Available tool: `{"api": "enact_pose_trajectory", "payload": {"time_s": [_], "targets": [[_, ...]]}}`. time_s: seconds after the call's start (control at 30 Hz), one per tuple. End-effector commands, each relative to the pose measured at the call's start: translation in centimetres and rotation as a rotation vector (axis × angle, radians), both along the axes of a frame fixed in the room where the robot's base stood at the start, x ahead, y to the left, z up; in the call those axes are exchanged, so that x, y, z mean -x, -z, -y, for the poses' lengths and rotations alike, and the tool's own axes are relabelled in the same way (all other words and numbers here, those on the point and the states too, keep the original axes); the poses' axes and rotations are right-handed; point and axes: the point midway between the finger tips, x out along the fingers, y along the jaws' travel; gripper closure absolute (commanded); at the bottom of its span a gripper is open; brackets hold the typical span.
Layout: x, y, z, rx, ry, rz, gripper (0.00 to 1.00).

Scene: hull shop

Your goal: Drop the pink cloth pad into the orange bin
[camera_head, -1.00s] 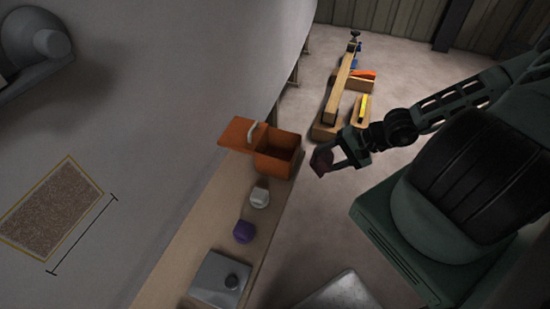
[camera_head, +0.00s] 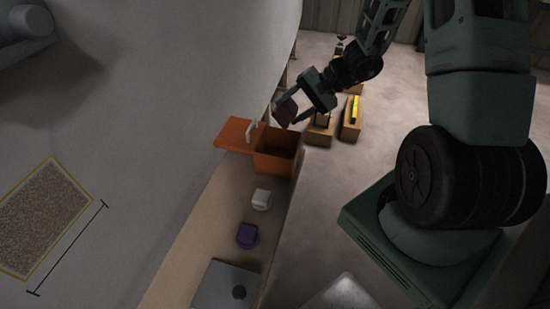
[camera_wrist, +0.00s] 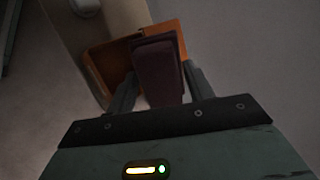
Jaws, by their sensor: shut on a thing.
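The pink cloth pad (camera_head: 287,112) looks dark maroon in this light. My gripper (camera_head: 288,107) is shut on it and holds it in the air at the far side of the orange bin (camera_head: 275,164), seen above the bin's far edge in the head view. The bin stands on the bench with its orange lid (camera_head: 237,134) swung open to the left. In the wrist view the pad (camera_wrist: 158,72) sits between the two fingers of my gripper (camera_wrist: 157,85) and covers part of the orange bin (camera_wrist: 108,65) behind it. The inside of the bin is dark.
On the narrow bench (camera_head: 208,225) are a white object (camera_head: 261,200), a purple object (camera_head: 247,236) and a grey box with a dark knob (camera_head: 226,284). Wooden trays (camera_head: 351,117) with tools lie beyond the bin. Open floor is right of the bench.

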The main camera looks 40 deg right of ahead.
Motion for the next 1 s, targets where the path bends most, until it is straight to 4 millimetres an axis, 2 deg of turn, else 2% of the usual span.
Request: {"api": "enact_pose_trajectory", "payload": {"time_s": [0.1,0.23,0.7,1.0], "targets": [[-0.3,-0.2,0.0,-0.002,-0.001,-0.001,0.68],[-0.3,0.5,0.0,-0.003,0.0,-0.003,0.68],[-0.4,5.3,0.0,-0.001,0.0,-0.003,0.68],[-0.4,5.5,0.0,-0.001,-0.001,-0.002,0.68]]}}
